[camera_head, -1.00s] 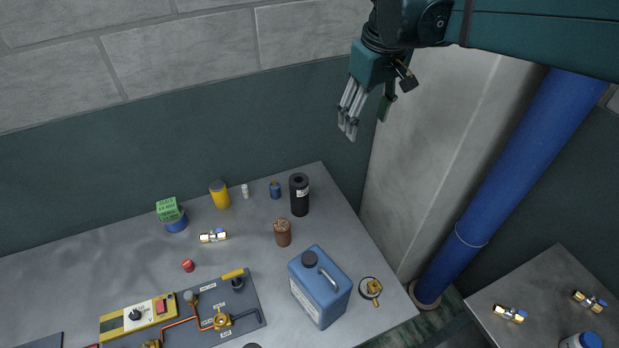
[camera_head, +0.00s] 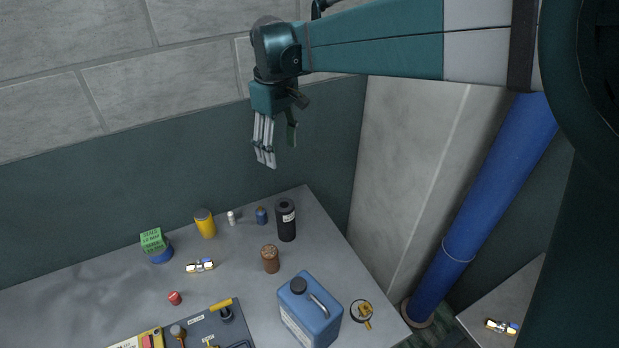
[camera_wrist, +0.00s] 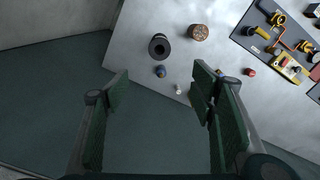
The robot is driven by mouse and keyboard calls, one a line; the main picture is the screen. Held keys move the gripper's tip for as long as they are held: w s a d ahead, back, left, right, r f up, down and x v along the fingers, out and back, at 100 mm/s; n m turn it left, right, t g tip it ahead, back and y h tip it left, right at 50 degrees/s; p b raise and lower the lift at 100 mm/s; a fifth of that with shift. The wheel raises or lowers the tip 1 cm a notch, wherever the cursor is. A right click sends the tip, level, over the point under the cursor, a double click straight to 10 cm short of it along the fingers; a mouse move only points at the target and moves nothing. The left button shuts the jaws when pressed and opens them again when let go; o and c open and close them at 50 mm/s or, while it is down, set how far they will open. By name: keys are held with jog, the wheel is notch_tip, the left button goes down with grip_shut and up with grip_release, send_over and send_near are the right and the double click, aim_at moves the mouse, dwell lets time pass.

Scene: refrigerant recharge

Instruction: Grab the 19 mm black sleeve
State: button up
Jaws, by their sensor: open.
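The black sleeve (camera_head: 286,220), an upright black cylinder with a hole in its top and a pale label, stands near the back right of the grey workbench (camera_head: 225,285). In the wrist view the sleeve (camera_wrist: 159,46) shows from above, beyond the fingertips. My gripper (camera_head: 278,153) is open and empty, high above the sleeve, with its fingers pointing down. In the wrist view my gripper (camera_wrist: 160,90) has its green pads wide apart, and no finger touches the sleeve.
Close to the sleeve stand a small blue can (camera_head: 262,216), a white vial (camera_head: 231,218) and a brown cylinder (camera_head: 270,259). A yellow can (camera_head: 205,223) is further left. A blue jug (camera_head: 310,312) stands in front. The wall (camera_head: 210,170) rises behind the bench.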

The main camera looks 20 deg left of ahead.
aim_at(285, 204)
notch_tip(285, 204, down, 23)
jog(key=shift+d+f, duration=0.1)
jog(key=shift+f, duration=0.05)
jog(key=shift+f, duration=0.1)
jog(key=shift+f, duration=1.2)
jog(key=shift+w+f, duration=0.1)
jog(key=shift+f, duration=2.5)
jog(key=c, duration=1)
